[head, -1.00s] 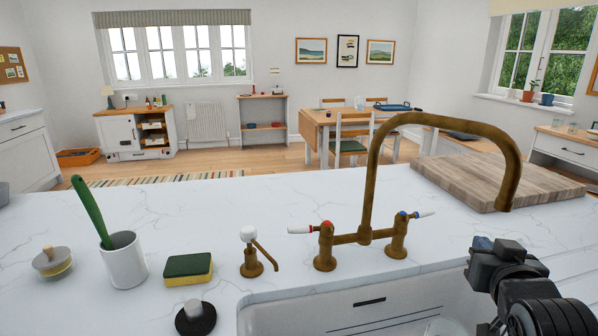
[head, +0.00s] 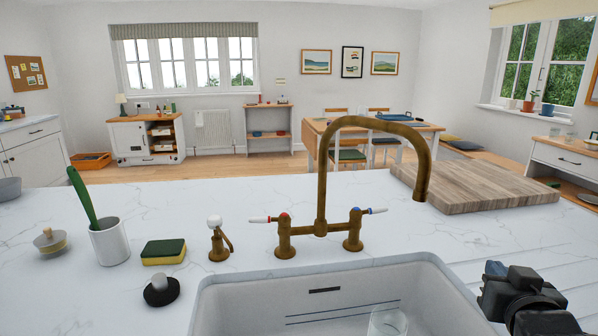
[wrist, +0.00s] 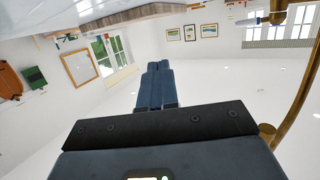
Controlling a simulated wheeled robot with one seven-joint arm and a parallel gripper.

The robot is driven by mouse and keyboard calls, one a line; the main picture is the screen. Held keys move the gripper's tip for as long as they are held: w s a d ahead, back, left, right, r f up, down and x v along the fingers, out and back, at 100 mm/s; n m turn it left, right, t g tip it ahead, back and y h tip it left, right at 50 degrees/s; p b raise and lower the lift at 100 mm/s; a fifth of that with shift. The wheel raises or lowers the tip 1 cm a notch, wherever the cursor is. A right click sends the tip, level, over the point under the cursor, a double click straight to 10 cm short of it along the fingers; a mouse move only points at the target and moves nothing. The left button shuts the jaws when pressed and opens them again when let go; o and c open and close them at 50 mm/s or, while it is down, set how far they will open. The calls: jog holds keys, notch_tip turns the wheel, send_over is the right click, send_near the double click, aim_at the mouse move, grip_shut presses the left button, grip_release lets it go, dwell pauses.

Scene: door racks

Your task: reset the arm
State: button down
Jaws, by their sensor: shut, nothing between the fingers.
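My arm shows at the lower right of the head view, black and folded, over the right side of the sink (head: 235,300). In the wrist view my gripper (wrist: 154,68) is shut, its dark blue fingers together with nothing between them. The wrist picture is upside down, with the room's windows and pictures hanging inverted. The brass tap (head: 322,190) stands behind the sink, left of my arm and apart from it. Part of the tap also shows at the right edge of the wrist view (wrist: 300,95).
A clear glass (head: 388,322) stands in the sink. A wooden board (head: 475,185) lies on the counter at the right. A soap pump (head: 218,240), sponge (head: 163,252), black stopper (head: 160,291) and white cup with green brush (head: 110,243) stand at the left.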

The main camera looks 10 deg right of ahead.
jog(key=s+a+f+n+y, duration=0.1)
jog(key=s+a+f, duration=0.2)
jog(key=s, duration=0.3)
jog(key=s+a+f+n+y, duration=0.1)
jog(key=s+a+f, duration=0.3)
jog(key=s+a, duration=0.1)
jog(key=s+a+f+n+t+y, duration=0.1)
jog(key=s+a+f, duration=0.2)
jog(key=s, duration=0.3)
jog(key=shift+s+a+f+y, duration=0.3)
jog(key=shift+a+f+y, duration=0.1)
jog(key=shift+a, duration=0.15)
jog(key=s+a+r+n+y, duration=0.1)
jog(key=s+a+r, duration=0.1)
jog(key=s, duration=0.8)
jog(key=s+a+r+n+y, duration=0.1)
jog(key=s+a, duration=0.3)
jog(key=s, duration=0.6)
jog(key=shift+r+y, duration=0.35)
jog(key=shift+y, duration=0.15)
jog(key=shift+a, duration=0.1)
